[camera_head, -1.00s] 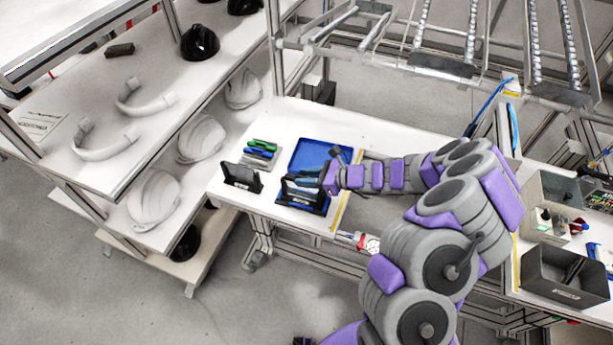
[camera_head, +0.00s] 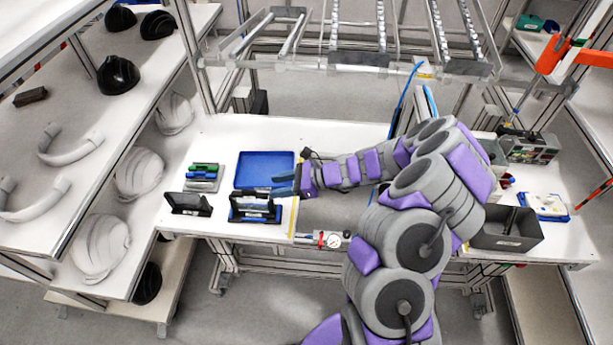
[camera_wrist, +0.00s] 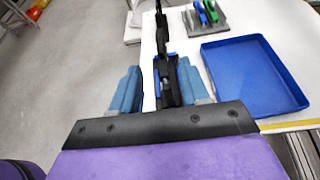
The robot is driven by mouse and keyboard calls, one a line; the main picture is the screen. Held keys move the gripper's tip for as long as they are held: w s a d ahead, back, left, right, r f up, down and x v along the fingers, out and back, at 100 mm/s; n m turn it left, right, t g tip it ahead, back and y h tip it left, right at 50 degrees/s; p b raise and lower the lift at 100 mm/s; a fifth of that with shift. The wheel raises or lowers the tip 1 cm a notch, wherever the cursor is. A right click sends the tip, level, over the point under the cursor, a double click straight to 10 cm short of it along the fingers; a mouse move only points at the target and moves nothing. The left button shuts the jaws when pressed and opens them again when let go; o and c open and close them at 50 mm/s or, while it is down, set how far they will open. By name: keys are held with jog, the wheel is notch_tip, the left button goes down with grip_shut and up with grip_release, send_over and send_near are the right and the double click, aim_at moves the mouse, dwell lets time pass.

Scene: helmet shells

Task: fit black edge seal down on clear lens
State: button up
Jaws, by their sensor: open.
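My gripper (camera_head: 279,184) is open, at the right end of a black fixture with blue parts (camera_head: 255,207) on the white bench. In the wrist view its two blue-grey fingers (camera_wrist: 158,72) stand apart, with the black fixture (camera_wrist: 166,90) showing between and beyond them. No object is visibly clamped. A second black holder (camera_head: 187,203) stands to the left of the fixture. I cannot clearly make out the clear lens or the black edge seal; either may be among the dark parts at the fixture.
An empty-looking blue tray (camera_head: 266,156) lies behind the fixture. A grey holder with green and blue items (camera_head: 203,177) is to its left. A dark grey bin (camera_head: 508,230) stands on the right bench. Helmet shells (camera_head: 138,173) fill the left rack. A gauge (camera_head: 333,240) hangs at the bench's front edge.

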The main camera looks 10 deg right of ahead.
jog(key=p+v, duration=0.1)
jog(key=v, duration=0.7)
jog(key=shift+d, duration=0.25)
jog(key=s+a+r+n+g+h, duration=0.25)
jog(key=s+a+r+n, duration=0.25)
jog(key=s+r+n, duration=0.25)
jog(key=s+a+r+n+g+h, duration=0.2)
jog(key=s+a+r+n+g, duration=0.2)
jog(key=s+a+r+n, duration=0.3)
jog(key=s+d+n+h, duration=0.3)
jog(key=s+d+h, duration=0.1)
jog(key=s, duration=0.6)
jog(key=s+d+r+n+h, duration=0.1)
jog(key=s+d+n+h, duration=0.3)
jog(key=s+d, duration=0.3)
jog(key=s, duration=0.3)
jog(key=shift+d+r+b, duration=0.15)
jog(key=shift+d+b, duration=0.15)
jog(key=shift+b, duration=0.1)
